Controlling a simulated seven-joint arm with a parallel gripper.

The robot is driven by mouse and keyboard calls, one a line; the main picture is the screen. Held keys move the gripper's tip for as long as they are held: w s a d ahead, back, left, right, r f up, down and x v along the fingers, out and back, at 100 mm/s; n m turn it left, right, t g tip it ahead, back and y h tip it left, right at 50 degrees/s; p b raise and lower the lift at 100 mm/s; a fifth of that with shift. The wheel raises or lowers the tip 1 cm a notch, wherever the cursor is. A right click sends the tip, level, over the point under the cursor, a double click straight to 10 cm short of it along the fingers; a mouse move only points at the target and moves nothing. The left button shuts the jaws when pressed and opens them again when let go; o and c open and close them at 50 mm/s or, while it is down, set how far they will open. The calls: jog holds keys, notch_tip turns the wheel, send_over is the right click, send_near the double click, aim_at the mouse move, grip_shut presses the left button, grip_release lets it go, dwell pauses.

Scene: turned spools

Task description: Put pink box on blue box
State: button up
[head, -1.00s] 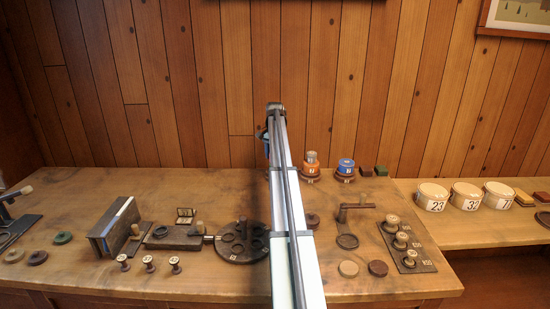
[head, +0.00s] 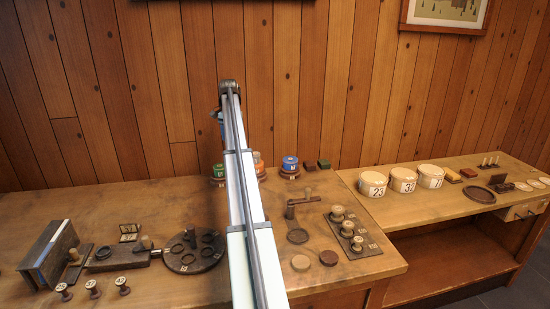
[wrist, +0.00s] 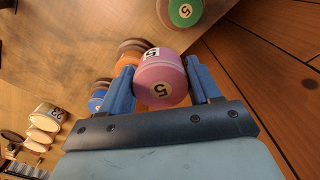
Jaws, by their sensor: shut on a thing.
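The pink box (wrist: 160,82) is a round tub with the number 5 on its lid and side. My gripper (wrist: 160,70) is shut on it, one blue finger on each side. The pink box does not show in the head view, where my arm covers part of the scene. The blue box (head: 289,164) is a round tub on a brown round base at the back of the bench, right of my arm. It also shows in the wrist view (wrist: 96,103), left of the gripper and apart from the pink box.
An orange tub (head: 259,166) stands just left of the blue one, partly behind my arm. A green tub (head: 218,171) is further left. Dark red and green blocks (head: 310,167) lie right of the blue box. Cream tubs (head: 403,180) stand on the right-hand bench.

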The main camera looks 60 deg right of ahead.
jog(key=m, duration=0.2)
send_over(290, 159)
jog(key=n, duration=0.7)
jog(key=shift+s+a, duration=0.1)
jog(key=shift+s, duration=0.05)
jog(key=shift+f, duration=4.85)
jog(key=shift+f, duration=0.15)
jog(key=o, duration=1)
jog(key=shift+o, duration=0.2)
notch_tip(290, 159, up, 12)
